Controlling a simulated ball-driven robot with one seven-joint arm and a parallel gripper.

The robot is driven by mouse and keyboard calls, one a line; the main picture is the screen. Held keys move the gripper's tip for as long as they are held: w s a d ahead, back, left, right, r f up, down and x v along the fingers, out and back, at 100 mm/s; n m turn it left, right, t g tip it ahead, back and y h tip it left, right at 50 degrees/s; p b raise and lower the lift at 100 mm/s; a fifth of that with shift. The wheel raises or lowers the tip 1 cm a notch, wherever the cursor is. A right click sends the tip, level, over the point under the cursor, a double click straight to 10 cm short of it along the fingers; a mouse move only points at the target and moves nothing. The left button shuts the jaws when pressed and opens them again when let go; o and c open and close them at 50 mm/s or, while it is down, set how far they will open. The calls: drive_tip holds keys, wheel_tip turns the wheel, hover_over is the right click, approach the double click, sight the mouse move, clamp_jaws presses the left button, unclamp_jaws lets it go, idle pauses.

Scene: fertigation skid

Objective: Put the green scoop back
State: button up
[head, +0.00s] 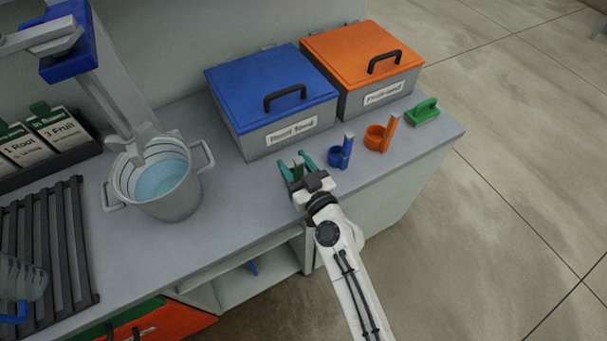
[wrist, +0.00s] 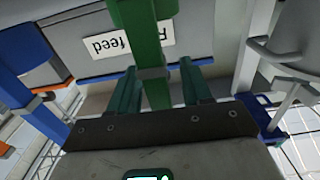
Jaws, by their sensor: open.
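The green scoop (head: 298,170) is on the grey bench in front of the blue-lidded box. In the wrist view its upright green handle (wrist: 146,35) rises between my two teal fingers. My gripper (head: 297,163) is open, with one finger on each side of the handle; it also shows in the wrist view (wrist: 160,80). I cannot tell whether either finger touches the handle.
A blue scoop (head: 333,158) and an orange scoop (head: 376,138) stand to the right, then a green brush-like block (head: 424,112). Behind are the blue-lidded box (head: 265,85) and orange-lidded box (head: 350,50). A metal bucket of water (head: 180,205) stands to the left.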

drive_tip(key=shift+s+d+f, duration=0.1)
drive_tip(key=shift+s+f, duration=0.05)
drive_tip(key=shift+s, duration=0.05)
drive_tip(key=b+v, duration=0.2)
drive_tip(key=v, duration=0.8)
drive_tip(key=shift+r, duration=0.3)
drive_tip(key=shift+s+d, duration=0.15)
drive_tip(key=shift+s, duration=0.05)
drive_tip(key=s+d+f+m+g+h, duration=0.2)
drive_tip(key=s+d+f+g+h, duration=0.45)
drive_tip(key=s+d, duration=0.65)
drive_tip(key=s+d+f+m+g+h, duration=0.1)
drive_tip(key=s+d+m+g+h, duration=0.2)
drive_tip(key=s+d, duration=0.9)
drive_tip(key=d+m+g, duration=0.2)
drive_tip(key=g, duration=0.2)
drive_tip(key=shift+s+f+h, duration=0.25)
drive_tip(key=shift+s+h, duration=0.1)
drive_tip(key=shift+s, duration=0.05)
drive_tip(key=shift+g, duration=0.25)
